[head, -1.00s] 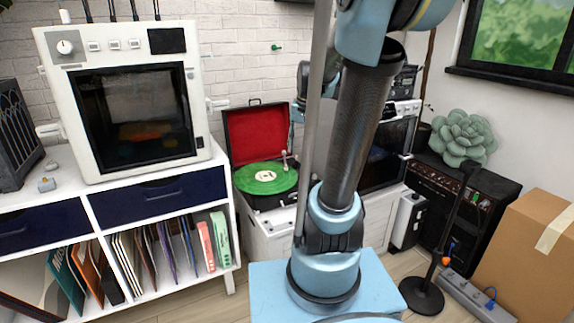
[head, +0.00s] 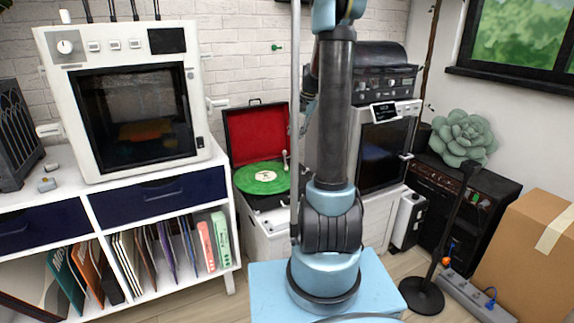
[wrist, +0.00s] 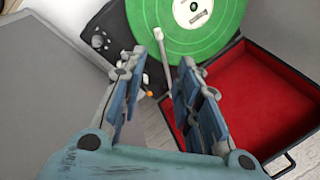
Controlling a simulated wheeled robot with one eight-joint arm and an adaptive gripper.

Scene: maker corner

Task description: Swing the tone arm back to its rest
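The record player with a green record (head: 262,178) and an open red-lined lid (head: 252,134) stands left of my arm in the head view. In the wrist view, the green record (wrist: 224,36) is at the top and the red lid (wrist: 262,98) at the right. The pale tone arm (wrist: 163,52) shows between my fingers, its upper end overlapping the record's lower left edge. I cannot tell whether it touches the record. My gripper (wrist: 162,58) is open, one finger on each side of the tone arm, with gaps visible.
A white oven-like machine (head: 134,110) stands on the shelf unit at left. Another white-framed machine (head: 384,155) stands close behind my arm on the right. The open lid's edge lies close beside the right finger. A thin grey pole rises beside my arm.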

